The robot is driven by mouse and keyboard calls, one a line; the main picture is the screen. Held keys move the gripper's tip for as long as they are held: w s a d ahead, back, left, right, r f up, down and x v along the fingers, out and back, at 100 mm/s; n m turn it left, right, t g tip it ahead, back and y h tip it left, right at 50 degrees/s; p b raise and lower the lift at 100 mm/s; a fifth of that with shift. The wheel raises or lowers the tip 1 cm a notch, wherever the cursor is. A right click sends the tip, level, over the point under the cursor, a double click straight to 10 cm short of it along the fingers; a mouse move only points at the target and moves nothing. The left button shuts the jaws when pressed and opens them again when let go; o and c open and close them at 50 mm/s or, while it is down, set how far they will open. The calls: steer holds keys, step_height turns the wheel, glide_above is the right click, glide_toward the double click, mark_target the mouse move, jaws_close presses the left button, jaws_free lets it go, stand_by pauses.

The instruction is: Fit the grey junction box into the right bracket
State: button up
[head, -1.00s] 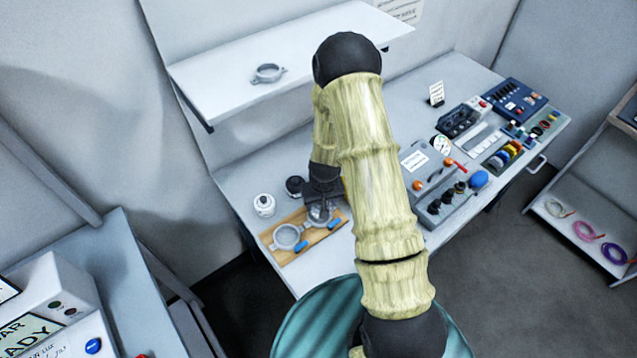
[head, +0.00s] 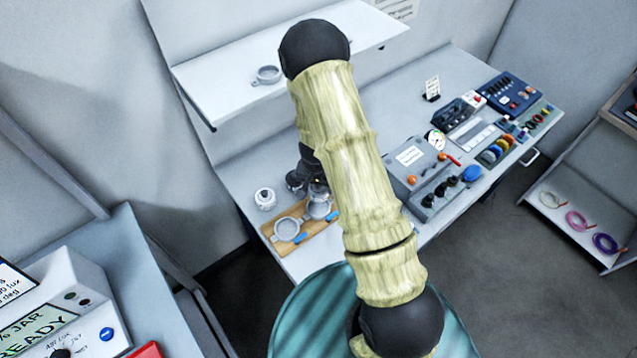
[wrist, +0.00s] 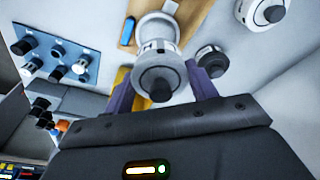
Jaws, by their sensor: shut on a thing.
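My gripper (wrist: 160,72) is shut on the grey junction box (wrist: 156,58), a round body with a dark round cap facing the wrist camera. In the wrist view the box overlaps the near edge of a ring bracket (wrist: 151,27); I cannot tell how high above it the box is. In the head view a wooden board carries the left bracket (head: 286,229) and the right bracket (head: 318,208), each with a blue clip. The box shows only partly, at the back edge of the right bracket; my arm hides most of the gripper.
A white round unit (head: 265,198) stands behind the board, with a dark-capped unit (wrist: 212,60) nearer the gripper. A grey control box (head: 425,175) stands to the right. A shelf (head: 225,85) with a loose ring (head: 267,75) hangs above the bench.

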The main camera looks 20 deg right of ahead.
steer(key=shift+f, duration=0.15)
steer(key=b, duration=0.5)
glide_above(318, 209)
steer(key=shift+f, duration=2.85)
steer(key=shift+f+b, duration=1.05)
stand_by(0.6)
steer(key=o, duration=0.9)
steer(key=shift+r, duration=0.1)
steer(key=shift+r+p, duration=3.05)
steer(key=shift+r, duration=0.4)
